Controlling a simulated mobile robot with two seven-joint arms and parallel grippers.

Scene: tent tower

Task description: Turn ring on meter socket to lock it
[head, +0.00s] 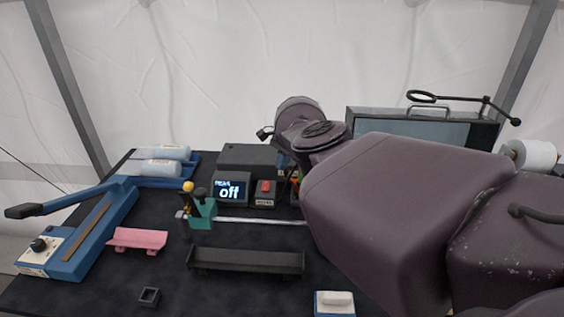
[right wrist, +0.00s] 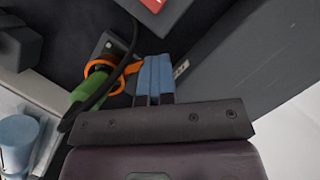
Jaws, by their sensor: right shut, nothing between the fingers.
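In the right wrist view, an orange ring (right wrist: 100,66) sits around the socket end of a green plug (right wrist: 93,91). An orange tab (right wrist: 131,69) sticks out from the ring toward my fingers. My right gripper (right wrist: 154,78) has blue fingers, shut and empty, just right of the tab; I cannot tell whether they touch it. In the head view my right arm hides most of the socket, and only a bit of the right gripper (head: 283,160) shows. The meter (head: 230,190) reads "off". My left gripper is not in view.
A black cable (right wrist: 123,65) loops past the ring. A small box with a red switch (head: 265,190) stands beside the meter. A black tray (head: 245,261), a pink holder (head: 138,239) and a blue sealer-like tool (head: 90,235) lie left and in front. A large grey case (head: 485,135) stands behind my arm.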

